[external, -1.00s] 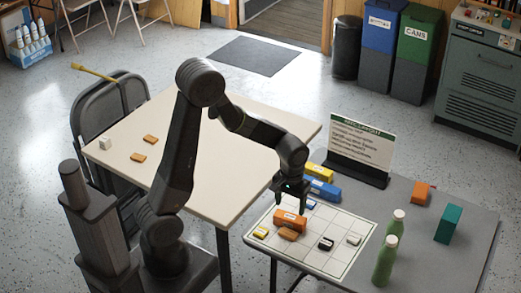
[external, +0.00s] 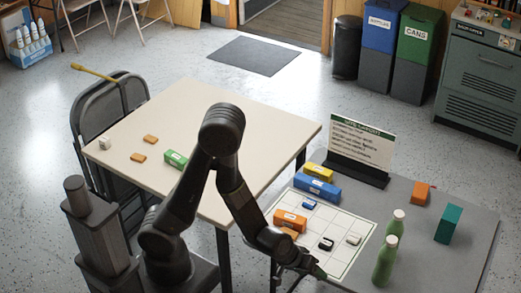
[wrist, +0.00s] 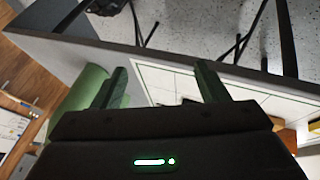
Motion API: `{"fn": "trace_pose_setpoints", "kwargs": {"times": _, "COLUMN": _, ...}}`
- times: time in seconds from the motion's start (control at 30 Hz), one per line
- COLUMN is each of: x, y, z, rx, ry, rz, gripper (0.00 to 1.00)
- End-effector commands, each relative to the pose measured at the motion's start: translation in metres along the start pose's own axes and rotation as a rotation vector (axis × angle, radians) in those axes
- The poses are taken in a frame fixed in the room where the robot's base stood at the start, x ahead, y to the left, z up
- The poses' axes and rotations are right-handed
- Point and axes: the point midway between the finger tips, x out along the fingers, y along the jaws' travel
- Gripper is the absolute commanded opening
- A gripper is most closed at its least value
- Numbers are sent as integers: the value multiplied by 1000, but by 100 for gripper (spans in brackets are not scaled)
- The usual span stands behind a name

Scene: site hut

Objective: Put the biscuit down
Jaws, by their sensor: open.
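A brown biscuit (external: 287,233) lies on the white gridded mat (external: 340,258), against the near side of an orange box (external: 290,220); my arm partly hides it. Two more biscuits, one farther (external: 151,139) and one nearer (external: 138,157), lie on the cream table. My gripper (external: 317,270) is low at the mat's near edge, to the right of the biscuit and apart from it. In the wrist view my gripper (wrist: 158,84) is open, with nothing between its fingers and the mat (wrist: 165,75) beyond them. An orange-brown patch at the right edge there is too cropped to identify.
Two green bottles (external: 385,262) stand right of my gripper; green also shows left of the fingers in the wrist view (wrist: 75,98). Blue (external: 317,188) and yellow (external: 313,170) boxes and a sign (external: 362,143) stand behind the mat. The grey table (external: 455,263) is bare at front right.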

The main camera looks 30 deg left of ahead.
Motion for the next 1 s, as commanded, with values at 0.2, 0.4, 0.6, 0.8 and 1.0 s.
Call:
{"fn": "trace_pose_setpoints", "kwargs": {"times": 0.2, "x": -10, "y": -56, "z": 23, "rx": 65, "ry": 274, "rz": -105, "gripper": 67}}
{"fn": "trace_pose_setpoints", "kwargs": {"times": 0.4, "x": -44, "y": -109, "z": 11, "rx": 175, "ry": 550, "rz": -230, "gripper": 67}}
{"fn": "trace_pose_setpoints", "kwargs": {"times": 0.6, "x": -71, "y": -133, "z": -4, "rx": 249, "ry": 712, "rz": -300, "gripper": 67}}
{"fn": "trace_pose_setpoints", "kwargs": {"times": 0.8, "x": -70, "y": -138, "z": -13, "rx": 257, "ry": 740, "rz": -316, "gripper": 67}}
{"fn": "trace_pose_setpoints", "kwargs": {"times": 1.0, "x": -58, "y": -142, "z": -25, "rx": 255, "ry": 738, "rz": -317, "gripper": 67}}
